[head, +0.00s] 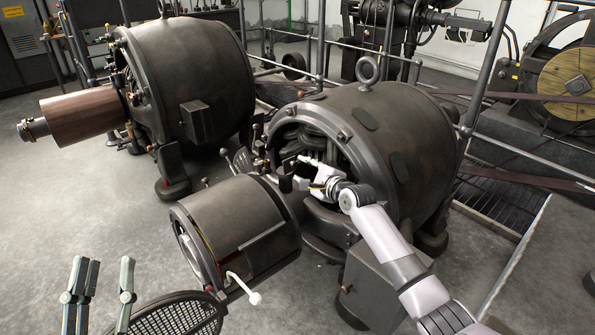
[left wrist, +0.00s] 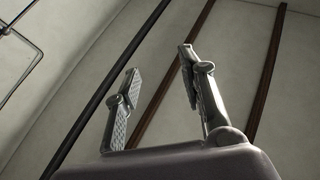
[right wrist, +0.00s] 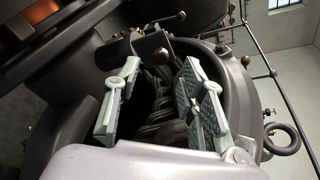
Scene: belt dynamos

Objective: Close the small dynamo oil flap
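The nearer dynamo (head: 400,125) is a dark grey drum on the right in the head view. Its open end shows dark coils, also seen in the right wrist view (right wrist: 158,120). My right gripper (head: 298,172) is at this opening, above the shaft. In the right wrist view its fingers (right wrist: 161,68) are apart and empty. A small dark plate with a round bolt (right wrist: 153,48) stands just beyond the fingertips. I cannot tell whether it is the oil flap, or whether the flap is open. My left gripper (head: 103,275) is open and empty at the lower left, far from the dynamo.
A second dynamo (head: 200,75) with a brown pulley (head: 85,115) stands behind left. The nearer dynamo's belt drum (head: 235,225) and a white-tipped lever (head: 244,288) are in front. A perforated seat (head: 180,315) is at the bottom. Railings are behind; floor at left is clear.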

